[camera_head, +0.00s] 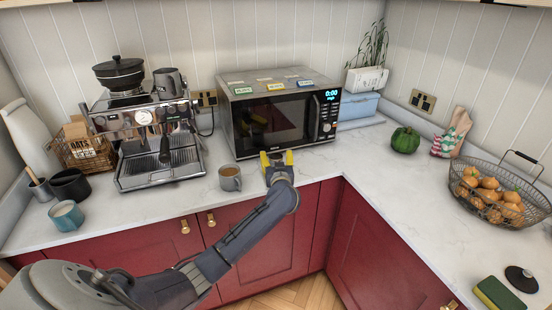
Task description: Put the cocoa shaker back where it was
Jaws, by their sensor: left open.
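My left gripper (276,158) has yellow fingertips and is open. It is over the counter, just in front of the black microwave door and to the right of a grey mug. A small greyish patch shows between the fingers, but I cannot tell whether it is an object or part of the gripper. I cannot clearly pick out a cocoa shaker. A dark grey jug-like vessel (168,82) stands on top of the espresso machine. My right gripper is not in view.
The grey mug (230,179) holds brown liquid. The microwave (265,122) has small coloured labels on top. The espresso machine (158,145) stands to its left. A wire basket (495,215) of onion-like produce is at right. The right-hand counter (395,195) is largely clear.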

